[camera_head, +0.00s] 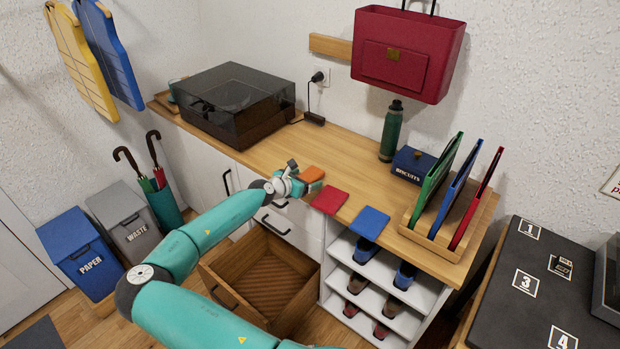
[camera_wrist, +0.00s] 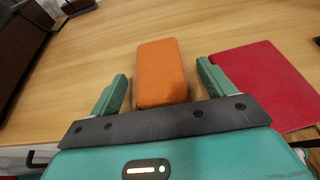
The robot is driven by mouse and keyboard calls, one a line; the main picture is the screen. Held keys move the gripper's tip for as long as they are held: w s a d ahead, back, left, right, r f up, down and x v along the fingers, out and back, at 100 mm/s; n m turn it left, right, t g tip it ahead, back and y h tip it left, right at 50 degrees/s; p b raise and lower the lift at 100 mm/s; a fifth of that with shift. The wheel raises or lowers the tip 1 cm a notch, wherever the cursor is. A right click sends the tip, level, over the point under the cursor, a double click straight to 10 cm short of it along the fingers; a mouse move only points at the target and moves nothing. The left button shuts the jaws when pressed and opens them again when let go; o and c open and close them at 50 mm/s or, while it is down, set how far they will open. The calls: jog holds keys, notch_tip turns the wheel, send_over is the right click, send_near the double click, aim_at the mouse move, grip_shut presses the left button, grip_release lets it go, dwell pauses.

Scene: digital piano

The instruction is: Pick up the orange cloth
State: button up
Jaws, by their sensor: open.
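The orange cloth (camera_wrist: 161,72) is a folded, thick rectangle on the wooden counter top. In the wrist view it lies straight ahead, roughly between my two fingers, with its near end close to the palm bar. My gripper (camera_wrist: 164,88) is open and empty, one green finger on each side, apart from the cloth. In the head view the orange cloth (camera_head: 312,174) shows just beyond my gripper (camera_head: 298,182), near the counter's front edge. Part of the cloth is hidden behind the gripper there.
A red cloth (camera_head: 330,201) and a blue cloth (camera_head: 370,222) lie to the right along the front edge. A dark-lidded turntable (camera_head: 235,100) stands at the left. A wooden drawer (camera_head: 265,275) is pulled open below. The counter (camera_head: 345,155) behind the cloth is clear.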

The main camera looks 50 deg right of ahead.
jog(key=shift+x, duration=1.1)
jog(key=shift+c, duration=0.2)
jog(key=c, duration=1.1)
jog(key=shift+r, duration=0.15)
